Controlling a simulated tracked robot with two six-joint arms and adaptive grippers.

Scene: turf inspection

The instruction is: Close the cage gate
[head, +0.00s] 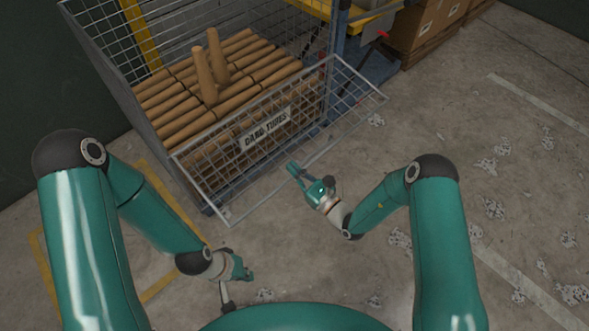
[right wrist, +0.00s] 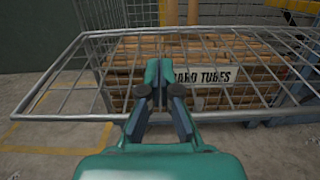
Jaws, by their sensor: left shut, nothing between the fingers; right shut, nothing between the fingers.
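The cage gate (head: 312,160) is a grey wire-mesh panel on the front of a mesh cage (head: 122,85). It stands open, tilted outward, its near edge sticking out from the cage. In the right wrist view the gate (right wrist: 62,100) spans the picture. My right gripper (head: 292,167) is shut and empty, close to the gate's near edge; I cannot tell whether it touches. Its fingers (right wrist: 160,68) overlap the mesh in the wrist view and hide part of the sign. My left gripper (head: 249,274) is shut and empty, low and apart from the gate.
Cardboard tubes (head: 175,95) fill the cage, with two standing upright. A "CARD TUBES" sign (head: 265,128) shows at the cage front. Cardboard boxes (head: 425,22) on a pallet and a blue-and-yellow rack (head: 340,35) stand behind right. The concrete floor (head: 470,130) is open to the right.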

